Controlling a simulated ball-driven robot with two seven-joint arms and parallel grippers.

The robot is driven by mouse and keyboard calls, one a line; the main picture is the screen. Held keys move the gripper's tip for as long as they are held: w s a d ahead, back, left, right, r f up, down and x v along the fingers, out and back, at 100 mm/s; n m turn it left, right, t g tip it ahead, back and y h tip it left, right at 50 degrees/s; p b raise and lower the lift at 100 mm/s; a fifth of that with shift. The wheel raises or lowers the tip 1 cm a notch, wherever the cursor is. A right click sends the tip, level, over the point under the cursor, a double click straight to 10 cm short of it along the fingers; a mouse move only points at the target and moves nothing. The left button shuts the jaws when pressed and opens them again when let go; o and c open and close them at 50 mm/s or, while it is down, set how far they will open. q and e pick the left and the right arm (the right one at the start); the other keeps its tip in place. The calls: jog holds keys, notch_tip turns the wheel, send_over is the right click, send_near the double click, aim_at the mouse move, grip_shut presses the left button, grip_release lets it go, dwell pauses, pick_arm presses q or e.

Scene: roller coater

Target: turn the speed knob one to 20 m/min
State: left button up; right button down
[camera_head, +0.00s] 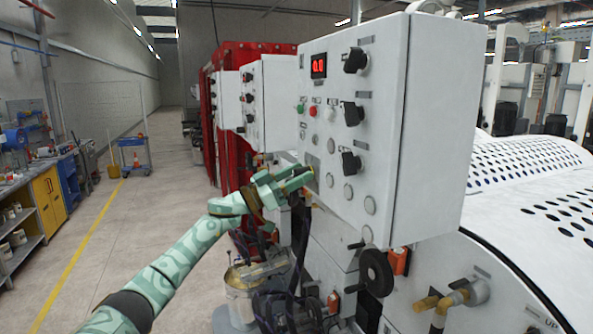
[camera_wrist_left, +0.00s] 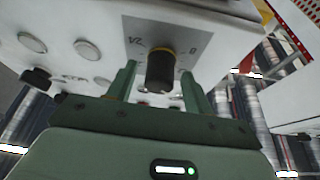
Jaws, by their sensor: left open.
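The white control panel (camera_head: 335,190) fills the middle of the head view, with a red display (camera_head: 319,66) that appears to read 0.0. My left gripper (camera_head: 303,178) is at the panel's lower left, its fingers pointing at the face. In the left wrist view a black knob (camera_wrist_left: 160,73) with a yellow ring sits on a grey marked plate (camera_wrist_left: 178,36). The open fingers stand on either side of it, with visible gaps; I cannot tell how deep they reach. The gripper hides this knob in the head view. My right gripper is not in view.
Three black knobs, an upper (camera_head: 354,60), a middle (camera_head: 352,113) and a lower (camera_head: 350,162), stick out of the panel. A green button (camera_head: 300,108) and a red button (camera_head: 313,110) are nearby. A handwheel (camera_head: 377,272) and a metal bucket (camera_head: 243,290) are below.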

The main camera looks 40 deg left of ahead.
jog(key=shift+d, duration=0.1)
pick_arm(q)
jog(key=shift+c, duration=0.5)
jog(key=c, duration=0.9)
jog(key=shift+o, duration=0.2)
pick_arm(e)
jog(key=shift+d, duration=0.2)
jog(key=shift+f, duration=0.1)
